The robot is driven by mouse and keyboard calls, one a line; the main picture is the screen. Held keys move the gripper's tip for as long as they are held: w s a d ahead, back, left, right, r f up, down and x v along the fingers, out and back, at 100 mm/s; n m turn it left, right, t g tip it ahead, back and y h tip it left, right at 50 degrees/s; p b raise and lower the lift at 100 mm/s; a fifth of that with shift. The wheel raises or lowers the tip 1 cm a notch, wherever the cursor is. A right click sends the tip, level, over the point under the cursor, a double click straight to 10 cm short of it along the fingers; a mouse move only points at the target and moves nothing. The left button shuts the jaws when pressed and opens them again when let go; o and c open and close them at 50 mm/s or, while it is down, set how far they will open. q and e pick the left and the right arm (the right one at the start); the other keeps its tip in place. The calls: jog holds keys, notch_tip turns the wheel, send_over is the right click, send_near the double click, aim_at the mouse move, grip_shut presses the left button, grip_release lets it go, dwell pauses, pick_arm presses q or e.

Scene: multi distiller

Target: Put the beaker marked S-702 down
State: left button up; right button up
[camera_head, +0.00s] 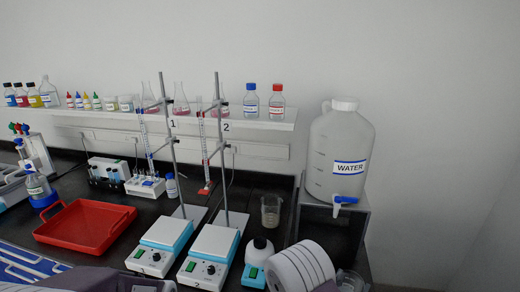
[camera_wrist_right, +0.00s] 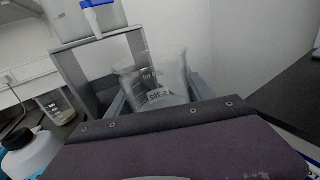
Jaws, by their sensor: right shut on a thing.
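A clear glass beaker (camera_wrist_right: 150,75) with a small white label sits between the fingers of my right gripper (camera_wrist_right: 160,98). The label is upside down in the right wrist view and seems to read S-702. The gripper is shut on it. In the head view the beaker (camera_head: 350,281) shows at the bottom edge, right of my white banded arm and in front of the water stand. I cannot tell whether its base touches the bench. Part of my left gripper's grey body shows at the bottom left; its fingers are hidden.
A water tank (camera_head: 341,150) with a blue tap stands on a grey stand (camera_head: 335,228). Two hot stirrers (camera_head: 210,250) with clamp stands and a red tray (camera_head: 86,226) lie further left.

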jog(key=shift+s+a+f+n+t+y, duration=0.1)
jog(key=shift+s+a+n+t+y, duration=0.15)
jog(key=shift+a, duration=0.35)
jog(key=shift+s+a+f+n+t+y, duration=0.15)
jog(key=shift+s+a, duration=0.2)
jog(key=shift+a, duration=0.25)
jog(key=s+a+f+m+g+h, duration=0.3)
jog(key=f, duration=0.6)
jog(key=shift+a+f+g, duration=0.2)
jog(key=shift+a+g, duration=0.1)
jog(key=shift+a, duration=0.1)
jog(key=shift+r, duration=0.15)
